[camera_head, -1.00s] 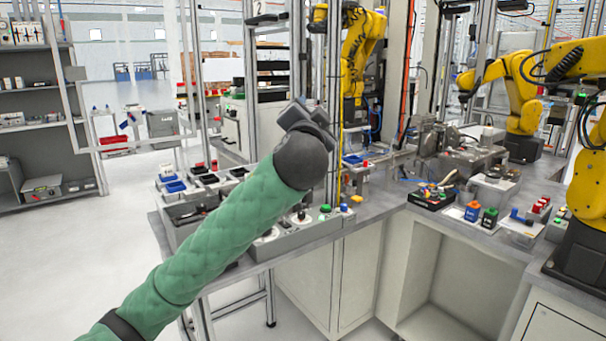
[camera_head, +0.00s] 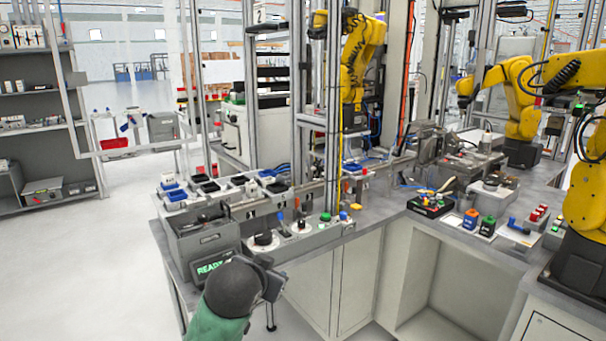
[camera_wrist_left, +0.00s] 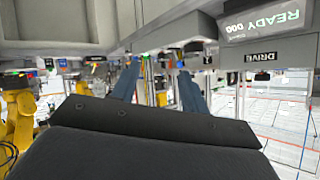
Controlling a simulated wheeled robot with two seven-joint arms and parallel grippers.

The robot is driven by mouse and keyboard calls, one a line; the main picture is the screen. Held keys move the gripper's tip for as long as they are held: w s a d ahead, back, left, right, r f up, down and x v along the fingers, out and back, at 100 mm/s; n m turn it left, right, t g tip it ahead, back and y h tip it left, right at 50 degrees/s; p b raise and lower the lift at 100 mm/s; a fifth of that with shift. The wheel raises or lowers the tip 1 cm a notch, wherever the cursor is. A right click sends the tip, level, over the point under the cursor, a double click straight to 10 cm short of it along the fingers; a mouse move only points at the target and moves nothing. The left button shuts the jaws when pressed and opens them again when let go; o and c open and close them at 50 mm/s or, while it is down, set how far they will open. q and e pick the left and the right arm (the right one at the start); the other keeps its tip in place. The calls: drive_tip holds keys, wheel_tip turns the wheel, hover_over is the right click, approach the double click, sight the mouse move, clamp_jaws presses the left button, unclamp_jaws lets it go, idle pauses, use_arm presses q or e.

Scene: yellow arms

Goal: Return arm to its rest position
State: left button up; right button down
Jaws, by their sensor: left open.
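My left arm, in a green sleeve with a dark grey wrist, comes in at the bottom of the head view. My left gripper (camera_head: 275,280) is low, in front of the workbench's front edge, and partly hidden by the wrist. In the left wrist view its two blue-grey fingers (camera_wrist_left: 158,88) stand apart with nothing between them. My right arm is not in view.
The grey workbench (camera_head: 375,208) holds a control box with a green READY display (camera_head: 212,265), close beside my wrist. Yellow robot arms (camera_head: 518,90) stand at the back and right. White floor (camera_head: 90,270) lies clear on the left.

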use_arm(q)
drive_tip(key=s+a+f+n+g+p, duration=0.2)
drive_tip(key=s+a+f+g, duration=0.15)
drive_tip(key=s+f, duration=0.95)
drive_tip(key=s+a+f+n+g+p, duration=0.1)
drive_tip(key=s+a+f+g+p, duration=0.2)
drive_tip(key=s+f, duration=0.95)
drive_tip(key=s+f+g, duration=0.3)
drive_tip(key=s+f, duration=0.5)
drive_tip(key=s, duration=0.2)
drive_tip(key=shift+s+n+y, duration=0.3)
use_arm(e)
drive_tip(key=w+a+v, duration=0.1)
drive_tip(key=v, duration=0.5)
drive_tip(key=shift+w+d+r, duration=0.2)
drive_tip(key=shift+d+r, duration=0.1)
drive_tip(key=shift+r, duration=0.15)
use_arm(q)
drive_tip(key=shift+d, duration=0.1)
